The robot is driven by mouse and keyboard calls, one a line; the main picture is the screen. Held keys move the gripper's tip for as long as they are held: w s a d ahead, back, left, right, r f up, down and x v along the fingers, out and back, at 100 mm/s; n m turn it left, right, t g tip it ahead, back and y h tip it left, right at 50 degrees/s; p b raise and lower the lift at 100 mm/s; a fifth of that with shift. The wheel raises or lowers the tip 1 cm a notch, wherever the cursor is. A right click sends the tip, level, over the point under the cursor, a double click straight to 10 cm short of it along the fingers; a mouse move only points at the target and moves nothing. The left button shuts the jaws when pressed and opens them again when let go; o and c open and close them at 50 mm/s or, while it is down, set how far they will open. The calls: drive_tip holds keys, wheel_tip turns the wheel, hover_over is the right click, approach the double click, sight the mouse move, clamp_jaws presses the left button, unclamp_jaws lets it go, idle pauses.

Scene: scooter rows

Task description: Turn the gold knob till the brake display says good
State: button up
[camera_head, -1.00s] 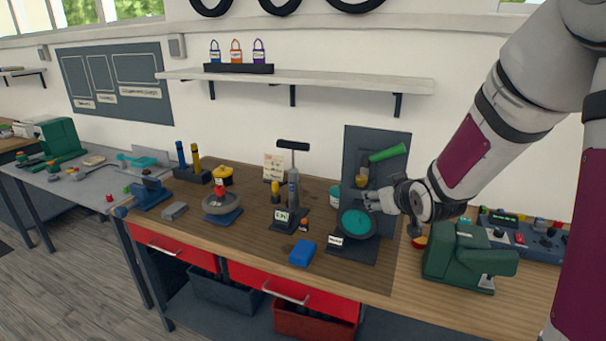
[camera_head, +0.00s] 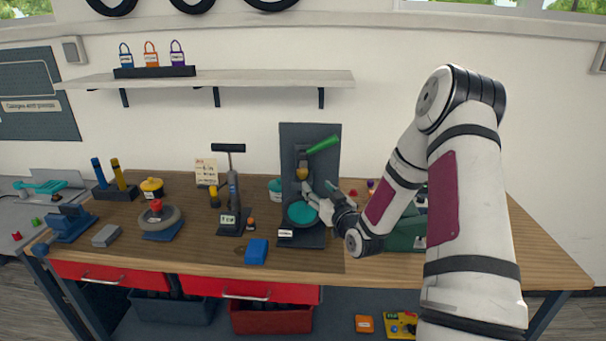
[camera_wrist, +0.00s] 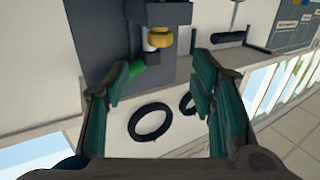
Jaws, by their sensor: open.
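The gold knob (camera_head: 302,173) sits on a dark upright panel (camera_head: 325,170), below a green lever (camera_head: 323,144). In the wrist view the gold knob (camera_wrist: 161,38) shows near the top, beyond and apart from my fingers. My gripper (camera_head: 318,189) is just below and right of the knob in the head view. In the wrist view my gripper (camera_wrist: 160,88) is open, with nothing between its teal-padded fingers. A small white plate (camera_head: 285,234) is on the front of the panel's base; its text is too small to read, so I cannot tell what the brake display says.
A teal disc (camera_head: 302,212) lies below my gripper. A pump (camera_head: 233,195) with a small display stands to the left, with a blue block (camera_head: 256,251) in front. A green machine (camera_head: 408,232) is partly hidden behind my arm. A shelf (camera_head: 225,82) hangs above.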

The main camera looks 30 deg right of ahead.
sight(304, 173)
drive_tip(key=w, duration=0.3)
drive_tip(key=w+d, duration=0.1)
drive_tip(key=w, duration=0.7)
drive_tip(key=shift+d, duration=0.15)
drive_tip(key=c, duration=1.1)
